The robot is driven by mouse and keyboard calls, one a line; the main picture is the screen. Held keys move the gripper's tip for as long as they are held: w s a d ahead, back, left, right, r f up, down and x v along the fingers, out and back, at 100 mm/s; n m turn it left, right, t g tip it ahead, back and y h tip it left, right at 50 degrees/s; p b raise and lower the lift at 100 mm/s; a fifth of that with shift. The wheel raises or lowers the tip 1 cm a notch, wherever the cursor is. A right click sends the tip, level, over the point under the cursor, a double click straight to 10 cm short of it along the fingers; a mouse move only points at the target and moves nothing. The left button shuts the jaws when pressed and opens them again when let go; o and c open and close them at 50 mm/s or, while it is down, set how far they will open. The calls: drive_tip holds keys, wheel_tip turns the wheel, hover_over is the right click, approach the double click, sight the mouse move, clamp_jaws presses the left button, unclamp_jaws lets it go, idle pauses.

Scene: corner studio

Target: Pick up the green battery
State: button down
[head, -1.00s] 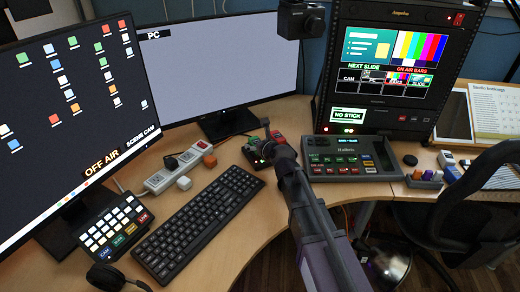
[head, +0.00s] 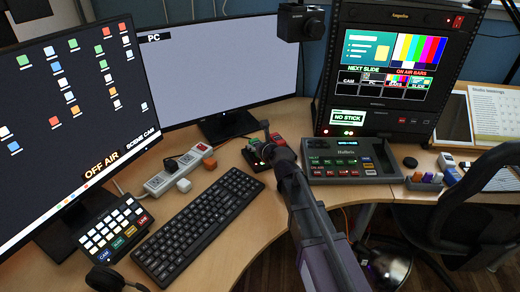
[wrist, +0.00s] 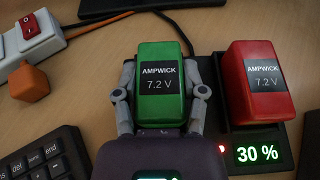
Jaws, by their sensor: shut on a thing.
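The green battery (wrist: 160,95), labelled AMPWICK 7.2 V, sits between the two fingers of my gripper (wrist: 160,84) in the wrist view. The fingers press on its left and right sides. A red battery (wrist: 264,85) of the same kind stands to its right in the dark charger (wrist: 284,150), whose display reads 30 %. I cannot tell whether the green battery still rests in the charger; its lower part is hidden. In the head view the green battery (head: 252,142) is partly hidden by my arm.
A power strip (head: 172,172) with an orange cube (head: 210,161) lies left of the charger. A keyboard (head: 200,228) is in front. A switcher panel (head: 350,170) stands close on the right, monitors behind. A black cable (wrist: 110,20) runs behind the green battery.

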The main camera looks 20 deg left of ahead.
drive_tip(key=shift+r, duration=0.1)
idle(0.3)
wheel_tip(320, 180, up, 10)
drive_tip(key=p, duration=1)
idle(0.6)
wheel_tip(320, 180, up, 41)
drive_tip(key=p, duration=4.1)
hover_over(257, 143)
drive_tip(key=d, duration=1.3)
drive_tip(key=shift+s+r+m+t+h, duration=0.1)
drive_tip(key=shift+s+m+t+h, duration=0.1)
drive_tip(key=shift+m+t+h, duration=0.15)
drive_tip(key=shift+w+a, duration=0.1)
drive_tip(key=w+a, duration=0.2)
drive_tip(key=w, duration=0.2)
drive_tip(key=w+a+f, duration=0.1)
drive_tip(key=w+a, duration=0.1)
drive_tip(key=w, duration=0.3)
drive_tip(key=w+a+b, duration=0.1)
drive_tip(key=w+a, duration=0.1)
drive_tip(key=w, duration=0.2)
drive_tip(key=shift+w+f, duration=0.15)
drive_tip(key=shift+f, duration=0.1)
